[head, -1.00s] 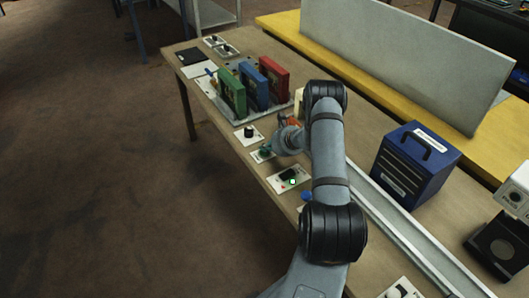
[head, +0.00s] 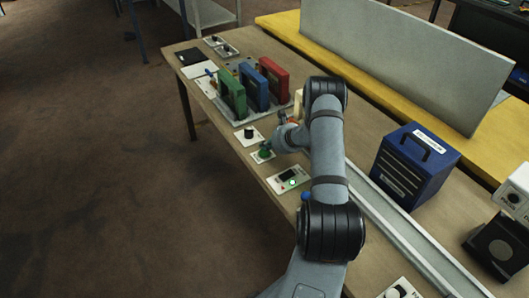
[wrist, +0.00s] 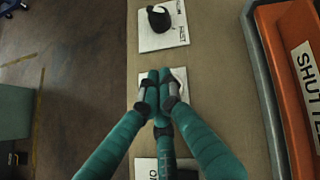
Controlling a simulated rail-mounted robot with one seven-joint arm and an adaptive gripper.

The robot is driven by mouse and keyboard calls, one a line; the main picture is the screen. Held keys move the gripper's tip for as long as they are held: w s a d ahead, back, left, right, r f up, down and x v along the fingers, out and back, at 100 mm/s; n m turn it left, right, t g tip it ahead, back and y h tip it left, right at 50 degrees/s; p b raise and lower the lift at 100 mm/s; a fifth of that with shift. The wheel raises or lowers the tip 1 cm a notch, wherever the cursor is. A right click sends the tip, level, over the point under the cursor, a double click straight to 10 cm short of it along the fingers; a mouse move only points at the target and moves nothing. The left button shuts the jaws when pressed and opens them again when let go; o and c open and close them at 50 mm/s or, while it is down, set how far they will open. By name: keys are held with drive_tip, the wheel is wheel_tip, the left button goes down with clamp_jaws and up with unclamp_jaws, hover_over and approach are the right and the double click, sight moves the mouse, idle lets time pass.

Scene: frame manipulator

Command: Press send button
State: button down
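A small white plate (wrist: 178,76) lies under my gripper (wrist: 161,80) in the wrist view. My gripper's teal fingers are drawn together at the tips, with nothing seen held between them. The tips are over the plate and cover its middle, so the button there is hidden. I cannot tell whether they touch it. In the head view, my gripper (head: 264,153) is low over the same plate at the table's near edge. No "send" label can be read.
A plate with a black knob (head: 248,133) lies beyond the gripper. A plate with a dark display and green light (head: 289,179) lies on the nearer side. Green (head: 232,96), blue (head: 254,87) and red (head: 273,78) cases stand behind. An orange shuttle block (wrist: 291,75) is close on the right.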

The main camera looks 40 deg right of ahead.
sight(266, 153)
drive_tip(key=shift+r+p, duration=1.45)
drive_tip(key=shift+r, duration=1.05)
